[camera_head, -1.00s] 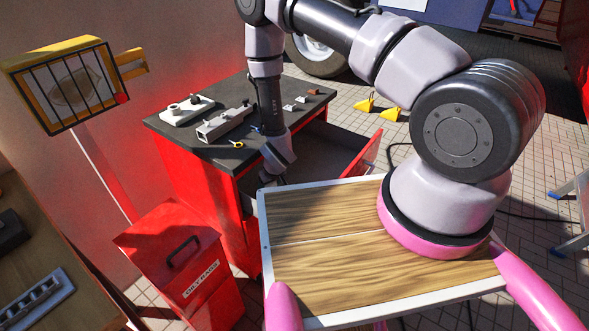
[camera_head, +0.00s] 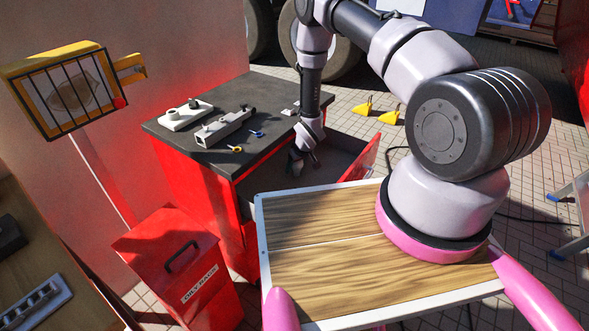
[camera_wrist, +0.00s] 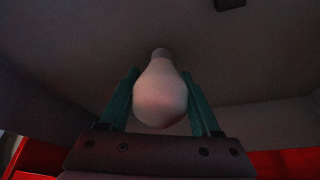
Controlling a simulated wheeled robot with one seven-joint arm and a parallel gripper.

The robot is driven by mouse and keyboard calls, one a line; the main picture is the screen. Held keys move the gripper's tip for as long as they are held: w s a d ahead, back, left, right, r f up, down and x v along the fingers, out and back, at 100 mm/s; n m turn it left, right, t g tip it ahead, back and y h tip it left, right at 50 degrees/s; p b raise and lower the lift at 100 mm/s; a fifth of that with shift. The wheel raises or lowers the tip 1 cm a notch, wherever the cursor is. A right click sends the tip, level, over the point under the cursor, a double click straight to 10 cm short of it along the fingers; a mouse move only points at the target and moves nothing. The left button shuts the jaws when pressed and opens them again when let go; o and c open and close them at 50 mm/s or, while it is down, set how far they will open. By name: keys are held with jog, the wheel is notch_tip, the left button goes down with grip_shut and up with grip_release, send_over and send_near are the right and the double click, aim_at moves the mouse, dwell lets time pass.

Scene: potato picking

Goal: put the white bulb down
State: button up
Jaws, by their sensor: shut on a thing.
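The white bulb (camera_wrist: 160,95) is between the two green fingers of my gripper (camera_wrist: 162,92) in the wrist view. Its round end faces the camera and its narrow neck points away, toward a dark grey surface. I cannot tell whether the neck touches that surface. In the head view my gripper (camera_head: 305,160) is low, over the open drawer (camera_head: 340,150) of the red workbench. The bulb cannot be made out in the head view.
The workbench's dark top (camera_head: 215,125) holds a grey vise-like part (camera_head: 225,127), a pale block (camera_head: 186,114) and small clamps. A red oily-rags bin (camera_head: 180,265) stands in front. In the wrist view a small dark block (camera_wrist: 230,4) lies on the grey surface.

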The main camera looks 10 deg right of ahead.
jog(key=shift+s+a+f, duration=0.1)
jog(key=shift+a+f, duration=0.1)
jog(key=shift+f, duration=0.25)
jog(key=o, duration=1.3)
jog(key=v, duration=1.2)
jog(key=shift+r, duration=0.1)
